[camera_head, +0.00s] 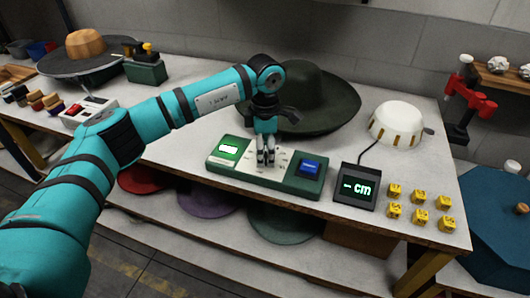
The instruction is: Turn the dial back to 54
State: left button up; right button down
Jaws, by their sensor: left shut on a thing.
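A green control box (290,189) with a pale middle plate stands near the front edge of the bench. A lit green button (229,149) is at its left and a blue button (309,167) at its right. My left gripper (266,161) points down onto the pale plate, shut on the dial, which its fingers almost wholly hide. The dial's setting cannot be read. A black display (358,187) beside the box shows a dash and "cm" in green. My right gripper is out of view.
A dark green hat (310,97) lies close behind the gripper. A white dome device (397,122) with a cable and several yellow numbered cubes (420,217) are at the right. A hat press (85,55) stands far left.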

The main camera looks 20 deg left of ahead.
aim_at(266, 152)
pick_arm(q)
jog(key=n, duration=0.4)
jog(key=shift+r+n+b, duration=0.1)
jog(key=shift+n+b, duration=0.2)
jog(key=shift+b, duration=0.1)
jog(key=n, duration=0.3)
jog(key=shift+n, duration=0.4)
jog(key=n, duration=0.4)
jog(key=shift+d+b, duration=0.1)
jog(key=shift+b, duration=0.25)
jog(key=shift+r+n, duration=0.1)
jog(key=shift+n, duration=2)
jog(key=o, duration=1.2)
jog(key=shift+c, duration=0.2)
notch_tip(266, 152, up, 12)
jog(key=shift+f, duration=0.1)
